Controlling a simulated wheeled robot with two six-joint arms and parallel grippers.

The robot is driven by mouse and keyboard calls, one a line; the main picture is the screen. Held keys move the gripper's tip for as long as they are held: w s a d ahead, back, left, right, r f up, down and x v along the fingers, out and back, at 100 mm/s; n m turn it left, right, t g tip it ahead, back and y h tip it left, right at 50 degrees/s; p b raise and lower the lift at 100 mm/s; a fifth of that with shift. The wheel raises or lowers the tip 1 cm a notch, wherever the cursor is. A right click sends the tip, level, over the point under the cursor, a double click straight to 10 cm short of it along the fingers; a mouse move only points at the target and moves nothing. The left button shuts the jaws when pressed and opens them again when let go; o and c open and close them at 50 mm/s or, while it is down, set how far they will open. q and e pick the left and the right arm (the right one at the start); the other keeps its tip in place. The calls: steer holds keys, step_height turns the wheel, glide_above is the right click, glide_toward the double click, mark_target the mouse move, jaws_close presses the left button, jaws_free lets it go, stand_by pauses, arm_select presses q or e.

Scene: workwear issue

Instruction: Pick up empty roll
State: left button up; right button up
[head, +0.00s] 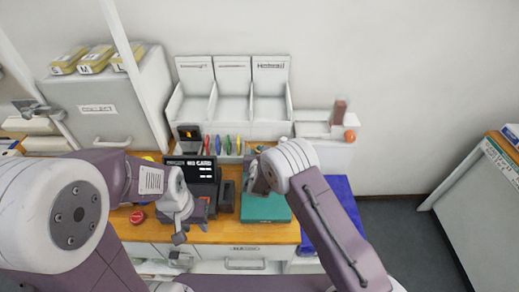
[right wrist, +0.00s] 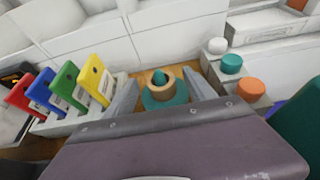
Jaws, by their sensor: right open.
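The empty roll (right wrist: 160,88) looks like a short tan cardboard ring. In the right wrist view it sits around a teal post on a round teal base (right wrist: 153,103), on the wooden counter. My right gripper (right wrist: 160,98) is open, with one grey finger on each side of the roll and holder in the picture; I cannot tell whether either touches. In the head view the right gripper (head: 256,180) is over the back of the counter, and the roll is not clearly visible there. My left gripper (head: 188,218) hangs over the counter's front left; its jaw opening is unclear.
Red, blue, green and yellow tags (right wrist: 90,80) stand in a rack left of the roll. White, teal and orange round pieces (right wrist: 250,88) are to its right. White bins (head: 232,105) stand behind. A teal flat item (head: 265,208) and a dark card terminal (head: 203,170) occupy the counter.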

steer(key=shift+x, duration=1)
steer(key=shift+s, duration=0.2)
steer(key=c, duration=0.5)
jaws_close()
step_height(320, 180, up, 10)
steer(key=shift+f+b, duration=0.1)
steer(key=shift+b, duration=0.5)
